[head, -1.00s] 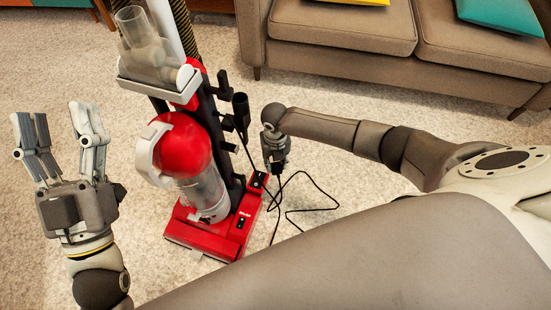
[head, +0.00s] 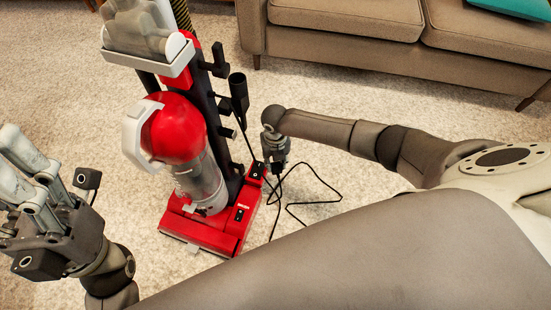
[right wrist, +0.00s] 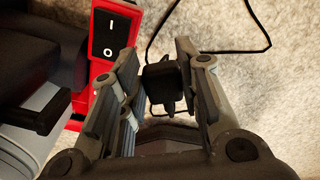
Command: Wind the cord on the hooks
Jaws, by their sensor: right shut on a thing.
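A red upright vacuum (head: 180,135) stands on the carpet, with dark hooks on the right side of its spine, an upper one (head: 219,66) and a lower one (head: 227,133). The black cord (head: 318,202) lies in loose loops on the carpet right of the vacuum base. My right gripper (head: 275,166) is low beside the base, shut on the black plug (right wrist: 163,83), which shows between its fingers in the right wrist view. My left gripper (head: 35,165) is open and empty left of the vacuum, its fingers partly cut off by the picture edge.
A brown sofa (head: 345,65) stands behind to the right. A black nozzle (head: 238,92) is mounted beside the hooks. Open carpet lies between vacuum and sofa.

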